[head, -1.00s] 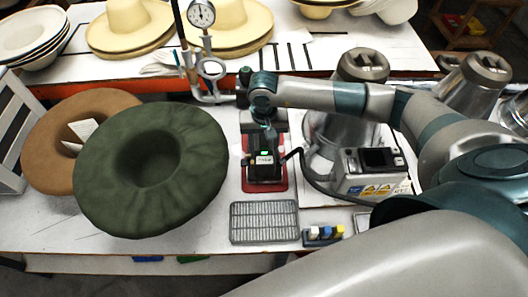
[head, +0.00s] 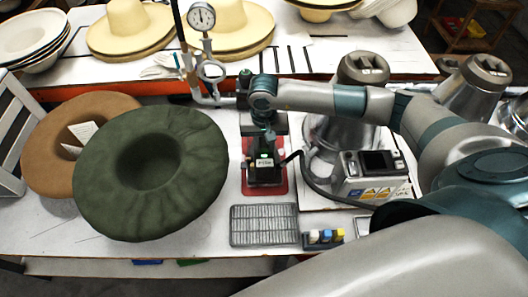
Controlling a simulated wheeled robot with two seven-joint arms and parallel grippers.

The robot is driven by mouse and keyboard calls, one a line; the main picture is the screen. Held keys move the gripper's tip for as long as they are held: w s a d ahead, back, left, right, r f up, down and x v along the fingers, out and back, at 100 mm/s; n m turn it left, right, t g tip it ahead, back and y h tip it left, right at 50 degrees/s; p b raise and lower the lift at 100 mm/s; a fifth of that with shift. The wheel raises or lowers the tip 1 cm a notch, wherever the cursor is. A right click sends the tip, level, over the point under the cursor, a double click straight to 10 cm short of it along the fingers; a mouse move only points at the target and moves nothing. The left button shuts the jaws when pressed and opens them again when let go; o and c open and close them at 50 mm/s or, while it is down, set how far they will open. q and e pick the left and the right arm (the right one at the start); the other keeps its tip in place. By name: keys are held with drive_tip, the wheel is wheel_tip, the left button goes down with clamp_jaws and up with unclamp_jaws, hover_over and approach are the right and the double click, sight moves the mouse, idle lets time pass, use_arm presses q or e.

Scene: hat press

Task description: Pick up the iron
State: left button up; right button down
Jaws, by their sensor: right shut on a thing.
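The iron (head: 265,176) is a dark shape over the red mat (head: 248,188) near the middle of the table in the head view. My right gripper (head: 265,160) comes down over it from above, shut on it. The gripper hides most of the iron's upper part, and I cannot tell whether its base touches the mat. My left gripper is out of view.
A green hat (head: 185,195) and a brown hat (head: 45,130) lie at left. A metal grid (head: 264,226) and small bottles (head: 323,236) are in front. A control box (head: 371,175) with a hose stands right. A gauge stand (head: 201,17) rises behind.

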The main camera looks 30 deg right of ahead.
drive_tip(key=shift+w+r, duration=0.1)
drive_tip(key=shift+r, duration=0.1)
drive_tip(key=shift+r+b, duration=0.6)
drive_tip(key=shift+r, duration=0.1)
drive_tip(key=r, duration=0.1)
drive_tip(key=b, duration=0.1)
drive_tip(key=r, duration=0.1)
drive_tip(key=shift+s+d+r+b, duration=0.2)
drive_tip(key=shift+s+r+b, duration=0.05)
drive_tip(key=shift+r+b, duration=0.05)
drive_tip(key=s+d+r+b, duration=0.4)
drive_tip(key=s+d+r, duration=0.2)
drive_tip(key=s, duration=0.3)
drive_tip(key=shift+r+b, duration=0.35)
drive_tip(key=shift+r, duration=0.05)
drive_tip(key=shift+s+d+r, duration=0.1)
drive_tip(key=shift+r+p, duration=1.3)
drive_tip(key=shift+r, duration=1.6)
